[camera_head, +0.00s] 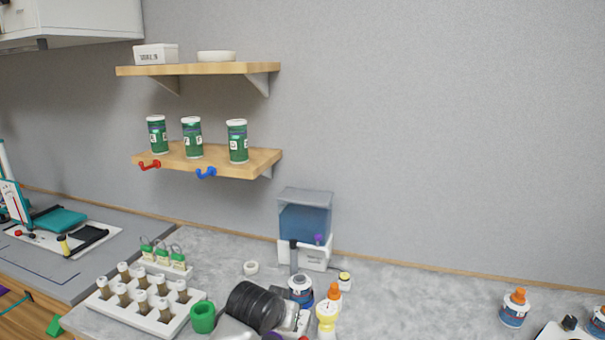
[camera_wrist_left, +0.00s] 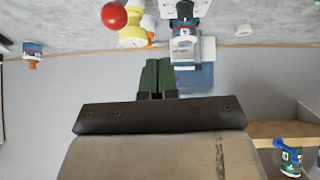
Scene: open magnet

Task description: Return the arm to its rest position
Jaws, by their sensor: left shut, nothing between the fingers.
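My left gripper (camera_wrist_left: 157,62) shows in the left wrist view, its two dark green fingers side by side and shut, with nothing between them. In this view the scene appears upside down. The fingers appear in front of the grey wall, beside the blue water dispenser (camera_wrist_left: 200,76); I cannot tell how far apart they are in depth. In the head view a black ribbed part, likely my left arm, rises from the bottom edge over the counter. The left fingers are not clear there. My right gripper is in neither view.
Wooden shelves (camera_head: 225,162) with green jars (camera_head: 237,141) and hooks jut from the wall. The counter's right middle is mostly clear.

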